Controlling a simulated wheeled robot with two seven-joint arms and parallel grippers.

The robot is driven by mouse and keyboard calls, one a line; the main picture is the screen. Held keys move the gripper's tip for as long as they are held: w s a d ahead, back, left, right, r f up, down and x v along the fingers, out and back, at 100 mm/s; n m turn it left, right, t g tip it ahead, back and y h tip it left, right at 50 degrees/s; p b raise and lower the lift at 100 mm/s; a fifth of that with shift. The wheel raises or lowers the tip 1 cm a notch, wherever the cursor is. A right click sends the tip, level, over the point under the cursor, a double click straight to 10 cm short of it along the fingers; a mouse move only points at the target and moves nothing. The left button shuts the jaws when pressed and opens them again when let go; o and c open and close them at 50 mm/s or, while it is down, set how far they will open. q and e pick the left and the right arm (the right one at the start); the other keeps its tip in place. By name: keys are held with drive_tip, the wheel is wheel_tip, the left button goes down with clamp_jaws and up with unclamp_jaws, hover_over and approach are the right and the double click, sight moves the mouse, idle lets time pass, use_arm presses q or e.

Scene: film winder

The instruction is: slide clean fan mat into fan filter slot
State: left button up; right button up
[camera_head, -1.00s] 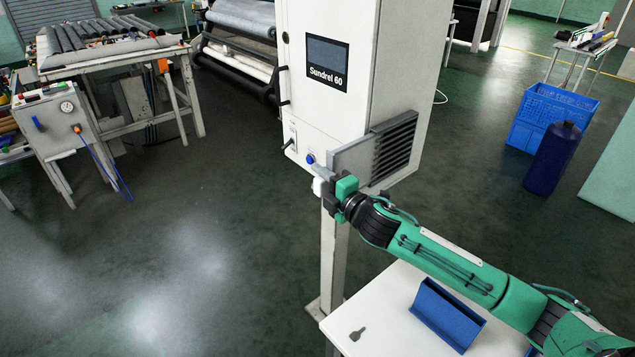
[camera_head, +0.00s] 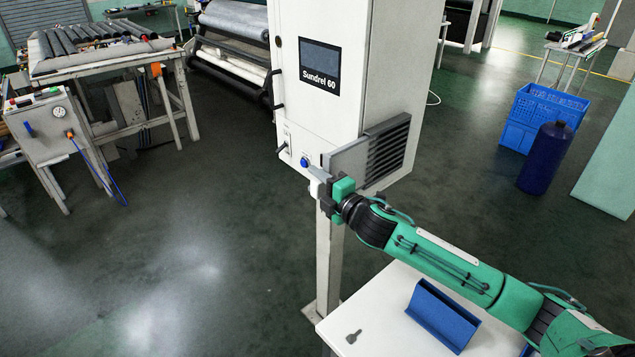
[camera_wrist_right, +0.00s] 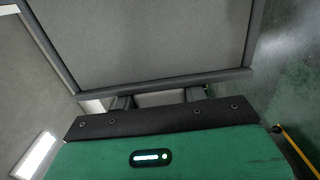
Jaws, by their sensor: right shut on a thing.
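The clean fan mat (camera_head: 347,158) is a flat light grey panel with a darker frame. It stands upright beside the control cabinet's side, at the dark louvred fan housing (camera_head: 388,150). I cannot tell whether it is inside the slot there. My right gripper (camera_head: 327,182) is shut on the mat's near lower edge. In the right wrist view the mat (camera_wrist_right: 140,40) fills the upper middle, and the gripper's fingers (camera_wrist_right: 158,98) meet its frame. The slot opening itself is hidden by the mat. My left gripper is not in view.
The white cabinet (camera_head: 330,120) marked Sundrel 60 stands on a post. Below right is a white table (camera_head: 385,325) with a blue holder (camera_head: 442,315) and a small grey tool (camera_head: 353,337). Blue crates (camera_head: 540,118) and a dark blue cylinder (camera_head: 547,158) stand farther right.

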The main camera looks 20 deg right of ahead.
sight(361, 166)
idle(0.4)
drive_tip(key=shift+w+d, duration=0.65)
drive_tip(key=shift+d, duration=1.15)
drive_tip(key=shift+w+d, duration=0.7)
drive_tip(key=shift+d, duration=1.05)
drive_tip(key=shift+w+d, duration=0.65)
drive_tip(key=shift+d, duration=1.15)
drive_tip(key=shift+w+d+r, duration=0.1)
drive_tip(key=shift+w+d, duration=0.05)
drive_tip(key=shift+d, duration=0.3)
drive_tip(key=shift+d, duration=0.2)
drive_tip(key=o, duration=1.1)
drive_tip(key=shift+r, duration=0.1)
